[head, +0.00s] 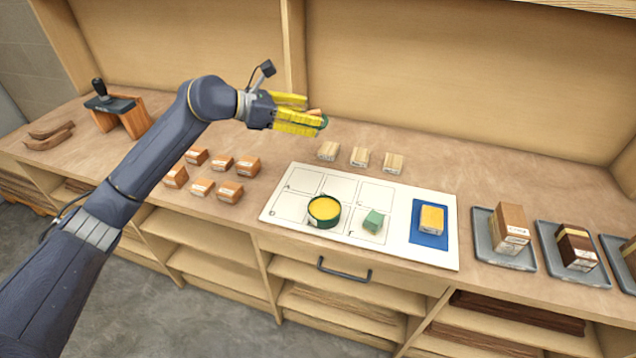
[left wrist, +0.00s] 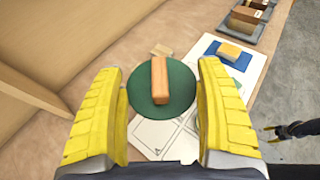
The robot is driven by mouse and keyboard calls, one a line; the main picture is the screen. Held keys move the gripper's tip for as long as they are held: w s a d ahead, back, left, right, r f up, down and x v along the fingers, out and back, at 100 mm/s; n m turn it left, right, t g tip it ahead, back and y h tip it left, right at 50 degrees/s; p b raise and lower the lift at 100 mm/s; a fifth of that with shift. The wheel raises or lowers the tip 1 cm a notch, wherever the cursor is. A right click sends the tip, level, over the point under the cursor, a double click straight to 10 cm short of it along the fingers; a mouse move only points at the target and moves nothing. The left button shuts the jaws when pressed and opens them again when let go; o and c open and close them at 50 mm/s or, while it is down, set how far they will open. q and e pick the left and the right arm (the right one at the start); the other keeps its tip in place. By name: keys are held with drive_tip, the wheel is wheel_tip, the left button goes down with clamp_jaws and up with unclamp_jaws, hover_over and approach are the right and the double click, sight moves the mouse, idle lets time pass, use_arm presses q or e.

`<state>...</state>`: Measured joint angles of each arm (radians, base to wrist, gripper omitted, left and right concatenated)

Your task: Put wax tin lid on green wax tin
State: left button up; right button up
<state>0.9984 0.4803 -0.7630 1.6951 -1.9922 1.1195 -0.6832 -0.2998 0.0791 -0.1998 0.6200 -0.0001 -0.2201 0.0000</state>
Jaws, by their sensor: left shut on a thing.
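My left gripper (head: 300,115) is raised above the back of the counter and is shut on the wax tin lid. The lid (left wrist: 178,98) is a dark green disc with an orange-brown wooden bar across its top; in the left wrist view it sits between the yellow fingers. In the head view only its edge (head: 323,122) shows past the fingertips. The green wax tin (head: 324,210) stands open and upright on the white board, with yellow wax inside. The lid is well apart from the tin, up and behind it.
The white board (head: 283,208) has marked squares. A green block (head: 373,222) stands beside the tin, and a yellow-topped block (head: 432,219) on a blue pad. Small wooden blocks (head: 361,157) stand behind; several orange ones (head: 222,163) are left. Grey trays (head: 484,224) hold blocks at right.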

use_arm(q)
drive_tip(key=s+d+r+m+g, duration=0.1)
drive_tip(key=s+d+m+g, duration=0.25)
drive_tip(key=s, duration=0.65)
hover_over(320, 209)
drive_tip(key=shift+g+h, duration=0.25)
drive_tip(key=shift+h, duration=0.15)
wheel_tip(320, 209, down, 14)
drive_tip(key=shift+d+r, duration=0.1)
drive_tip(key=shift+d, duration=0.05)
drive_tip(key=shift+f, duration=2.65)
drive_tip(key=shift+f, duration=0.45)
drive_tip(key=o, duration=1.2)
drive_tip(key=shift+c, duration=0.2)
drive_tip(key=shift+r, duration=0.55)
drive_tip(key=v, duration=1.2)
